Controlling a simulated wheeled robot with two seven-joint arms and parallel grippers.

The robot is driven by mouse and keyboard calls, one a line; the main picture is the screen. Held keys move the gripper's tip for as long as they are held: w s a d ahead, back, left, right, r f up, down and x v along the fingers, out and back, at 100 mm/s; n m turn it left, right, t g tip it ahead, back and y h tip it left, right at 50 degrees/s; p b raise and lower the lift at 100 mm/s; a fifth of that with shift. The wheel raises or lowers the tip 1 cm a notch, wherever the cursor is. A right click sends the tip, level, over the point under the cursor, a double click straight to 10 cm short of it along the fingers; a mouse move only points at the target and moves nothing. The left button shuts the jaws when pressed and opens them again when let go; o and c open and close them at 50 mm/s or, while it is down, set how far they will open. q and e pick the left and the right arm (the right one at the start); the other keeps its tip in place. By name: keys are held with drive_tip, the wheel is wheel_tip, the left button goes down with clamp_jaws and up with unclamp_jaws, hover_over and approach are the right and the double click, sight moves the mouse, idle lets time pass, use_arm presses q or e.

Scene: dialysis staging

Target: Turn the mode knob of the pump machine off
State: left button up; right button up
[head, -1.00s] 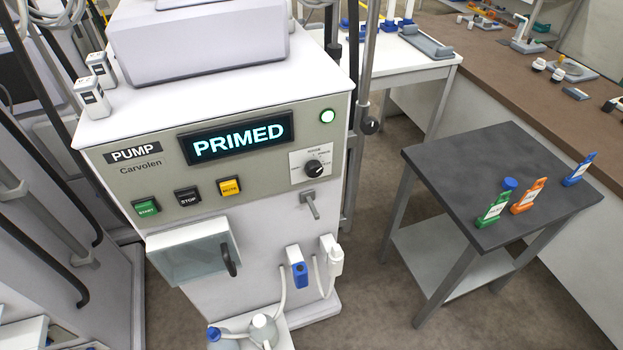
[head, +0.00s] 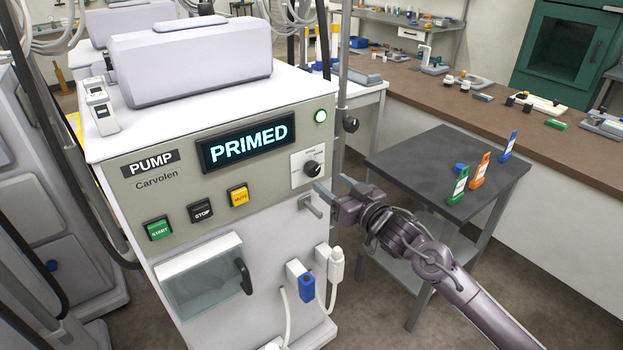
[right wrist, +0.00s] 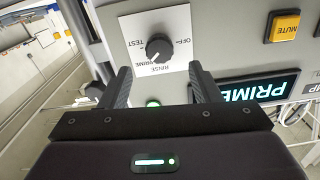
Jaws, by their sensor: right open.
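The pump machine (head: 232,225) stands at left centre in the head view, and its display (head: 248,147) reads PRIMED. Its round black mode knob (head: 312,168) sits on a white label plate at the panel's right. In the right wrist view the panel looks upside down; the knob (right wrist: 159,49) has OFF to its right and TEST to its left, and its white mark points down-left, near PRIME. My right gripper (head: 329,182) is open and empty, just right of and below the knob. In the wrist view its fingers (right wrist: 160,74) are spread wider than the knob, short of it. My left gripper is out of view.
A pole with a black clamp knob (head: 350,124) stands at the machine's right. A dark side table (head: 420,168) with colored tags is behind my right arm. Start, stop and mute buttons (head: 238,196) line the panel.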

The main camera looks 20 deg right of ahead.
sight(315, 172)
drive_tip(key=x, duration=0.5)
drive_tip(key=shift+w+p, duration=0.2)
drive_tip(key=shift+p, duration=0.2)
drive_tip(key=shift+w+a, duration=0.3)
drive_tip(key=shift+w, duration=0.3)
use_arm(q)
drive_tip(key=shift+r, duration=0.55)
use_arm(e)
drive_tip(key=c, duration=1)
drive_tip(key=shift+f, duration=0.1)
